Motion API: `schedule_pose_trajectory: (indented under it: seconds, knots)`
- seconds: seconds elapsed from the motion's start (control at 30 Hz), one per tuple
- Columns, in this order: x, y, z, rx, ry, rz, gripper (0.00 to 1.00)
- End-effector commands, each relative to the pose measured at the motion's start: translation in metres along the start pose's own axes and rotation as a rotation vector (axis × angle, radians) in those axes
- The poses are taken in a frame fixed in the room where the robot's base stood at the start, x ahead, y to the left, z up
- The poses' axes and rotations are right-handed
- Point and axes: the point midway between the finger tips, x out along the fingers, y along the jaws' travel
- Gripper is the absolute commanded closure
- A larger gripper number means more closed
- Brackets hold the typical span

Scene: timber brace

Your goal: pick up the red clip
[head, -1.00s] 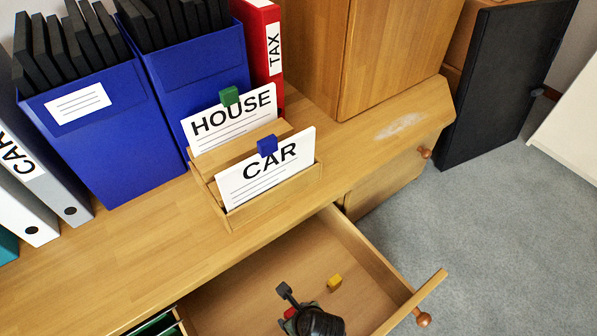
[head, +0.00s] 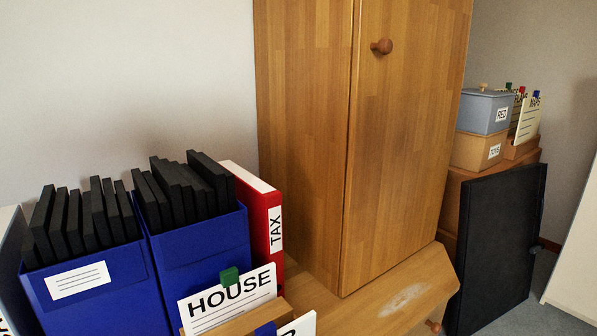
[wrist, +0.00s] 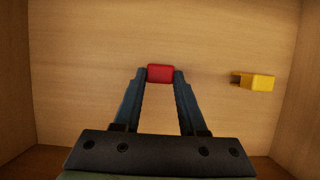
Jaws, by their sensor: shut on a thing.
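The red clip (wrist: 160,73) is a small red block in the wrist view, between the tips of my gripper (wrist: 160,77). The fingers are closed against its two sides. The wooden drawer floor (wrist: 90,95) shows behind it; I cannot tell how far the clip is above that floor. My gripper and the red clip are out of the head view.
A yellow clip (wrist: 256,82) lies on the drawer floor to the right. Drawer walls (wrist: 15,80) stand on both sides. In the head view are the HOUSE card (head: 228,300) with a green clip (head: 229,276), blue file boxes (head: 200,255) and a wooden cabinet (head: 310,130).

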Motion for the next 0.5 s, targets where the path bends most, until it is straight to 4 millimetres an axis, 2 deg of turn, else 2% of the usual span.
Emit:
schedule_pose_trajectory:
  seconds: [0.5]
  knots:
    - [-0.0122, 0.0000, 0.0053, 0.000, 0.000, 0.000, 1.00]
